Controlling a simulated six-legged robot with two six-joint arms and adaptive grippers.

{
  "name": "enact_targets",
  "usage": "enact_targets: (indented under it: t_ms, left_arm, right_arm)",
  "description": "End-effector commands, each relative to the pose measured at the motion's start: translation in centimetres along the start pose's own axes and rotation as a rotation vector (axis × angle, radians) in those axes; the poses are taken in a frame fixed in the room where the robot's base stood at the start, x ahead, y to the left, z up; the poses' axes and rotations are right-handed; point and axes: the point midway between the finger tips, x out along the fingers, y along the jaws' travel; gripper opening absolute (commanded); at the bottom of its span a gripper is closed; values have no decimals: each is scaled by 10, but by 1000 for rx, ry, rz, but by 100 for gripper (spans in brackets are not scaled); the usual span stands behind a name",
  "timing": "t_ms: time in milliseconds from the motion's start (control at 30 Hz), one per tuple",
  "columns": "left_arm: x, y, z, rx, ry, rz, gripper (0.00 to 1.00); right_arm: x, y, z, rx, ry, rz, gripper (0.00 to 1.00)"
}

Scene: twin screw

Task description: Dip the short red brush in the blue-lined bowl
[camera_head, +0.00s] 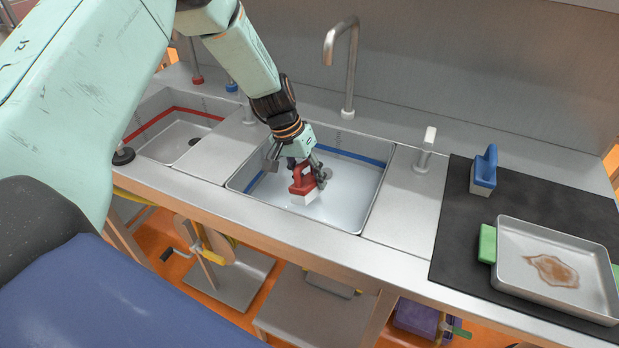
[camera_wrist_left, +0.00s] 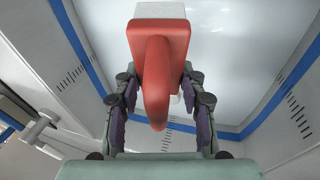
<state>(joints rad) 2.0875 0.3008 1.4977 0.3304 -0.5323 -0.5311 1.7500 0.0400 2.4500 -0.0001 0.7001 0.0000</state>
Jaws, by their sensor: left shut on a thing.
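The short red brush (camera_head: 303,182) has a red handle and back with white bristles pointing down. My left gripper (camera_head: 296,172) is shut on the red brush and holds it inside the blue-lined bowl (camera_head: 375,198), a metal basin with a blue stripe around its inner wall. The bowl holds pale liquid. Whether the bristles touch the liquid is hard to tell. In the left wrist view the brush (camera_wrist_left: 158,65) sits between the two fingers, with the blue stripe (camera_wrist_left: 82,45) on the walls around it. My right gripper is not in view.
A red-lined basin (camera_head: 165,140) lies left of the bowl. A tall tap (camera_head: 350,70) stands behind the bowl. On the right, a dark mat (camera_head: 455,235) holds a blue brush (camera_head: 485,172) and a metal tray (camera_head: 525,235) with a brown stain and green handles.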

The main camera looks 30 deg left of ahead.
Motion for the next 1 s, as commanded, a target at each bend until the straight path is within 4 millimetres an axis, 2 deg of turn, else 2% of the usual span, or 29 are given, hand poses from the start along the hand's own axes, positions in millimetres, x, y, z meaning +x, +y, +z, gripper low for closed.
enact_targets:
  t_ms: [33,1000]
  left_arm:
    - [-8,2,-1,0,0,0,15]
    - [-86,25,-12,0,1,0,15]
  right_arm:
    - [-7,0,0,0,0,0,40]
    - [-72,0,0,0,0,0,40]
